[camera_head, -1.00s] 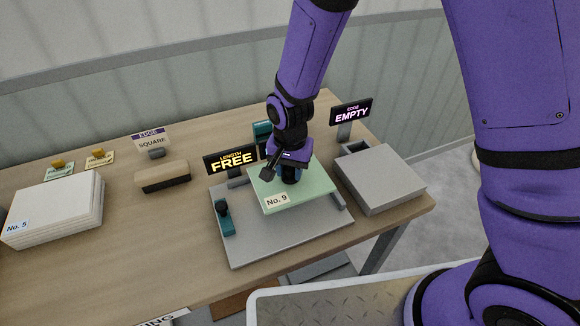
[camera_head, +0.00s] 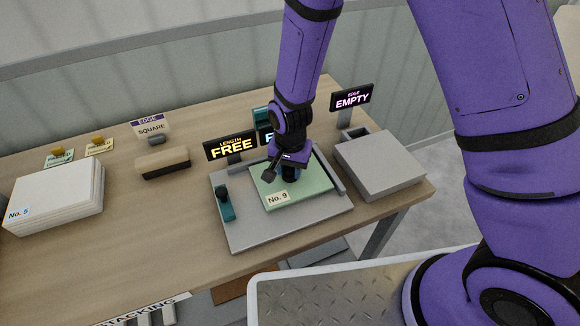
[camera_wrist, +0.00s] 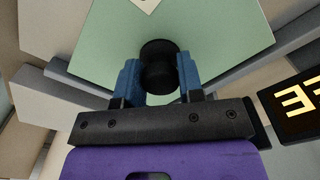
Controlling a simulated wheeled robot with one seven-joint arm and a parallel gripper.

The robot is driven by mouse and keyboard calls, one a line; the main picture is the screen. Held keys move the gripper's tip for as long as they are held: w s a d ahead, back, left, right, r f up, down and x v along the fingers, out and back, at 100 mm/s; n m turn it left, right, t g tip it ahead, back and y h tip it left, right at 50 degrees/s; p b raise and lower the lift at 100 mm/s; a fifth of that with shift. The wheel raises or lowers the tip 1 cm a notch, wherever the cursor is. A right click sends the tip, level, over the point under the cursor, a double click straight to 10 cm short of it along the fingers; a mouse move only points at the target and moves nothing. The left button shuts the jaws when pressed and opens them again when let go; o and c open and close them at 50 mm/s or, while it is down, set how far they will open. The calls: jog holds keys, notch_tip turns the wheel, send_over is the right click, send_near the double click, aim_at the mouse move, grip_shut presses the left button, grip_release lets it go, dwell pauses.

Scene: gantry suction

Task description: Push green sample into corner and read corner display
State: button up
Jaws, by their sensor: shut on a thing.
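The green sample (camera_head: 312,198), a flat plate with a "No. 9" label, sits low over the grey tray (camera_head: 240,236), close to the tray's raised grey rail (camera_head: 336,172). I cannot tell whether it touches the rail or the tray. My gripper (camera_head: 290,173) is over the sample, its blue fingers shut on a black round knob (camera_wrist: 158,66) on the sample's top. A dark display (camera_head: 266,134) behind my gripper is mostly hidden. In the wrist view a display (camera_wrist: 298,105) shows part of a reading in yellow, upside down. The rail corner is hidden behind my gripper.
A "LENGTH FREE" display (camera_head: 230,147) stands behind the tray. A teal block (camera_head: 225,207) is on the tray's left side. A grey box (camera_head: 381,167) with an "EDGE EMPTY" display (camera_head: 352,98) stands at right.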

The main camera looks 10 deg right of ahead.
jog(key=shift+f, duration=0.6)
dwell(0.5)
jog(key=shift+w+a, duration=0.1)
jog(key=shift+w, duration=0.25)
dwell(0.4)
jog(key=shift+w+d, duration=0.15)
jog(key=shift+d, duration=0.2)
dwell(1.0)
jog(key=o, duration=1.2)
